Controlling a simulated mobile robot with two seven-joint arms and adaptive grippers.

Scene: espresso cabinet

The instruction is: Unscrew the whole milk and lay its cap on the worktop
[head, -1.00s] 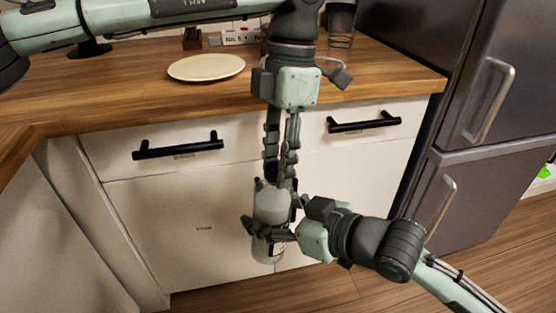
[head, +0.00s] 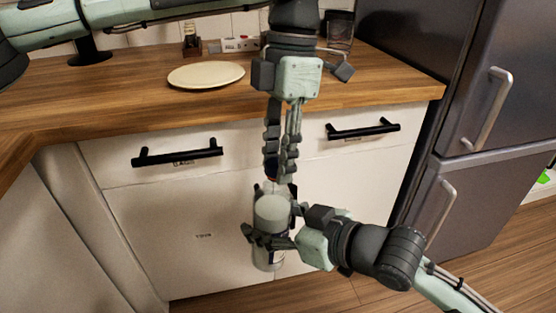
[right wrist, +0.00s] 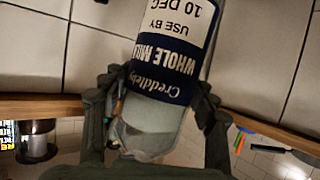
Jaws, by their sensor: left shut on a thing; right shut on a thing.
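The whole milk (head: 271,212) is a pale bottle, upright in front of the drawer fronts in the head view. Its dark blue label, upside down, shows in the right wrist view (right wrist: 160,84). My right gripper (head: 268,238) is shut around the bottle from the right side. My left gripper (head: 281,184) points down just above the bottle's top, its fingers closed together on something small. That is likely the cap, but the fingers hide it, and I cannot clearly see whether it is apart from the neck.
The wooden worktop (head: 120,98) runs behind, with a cream plate (head: 206,75) on it and bare wood around the plate. Small items and a dark glass stand at its back. Black drawer handles (head: 178,152) jut out near my grippers. A grey fridge (head: 455,140) stands at the right.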

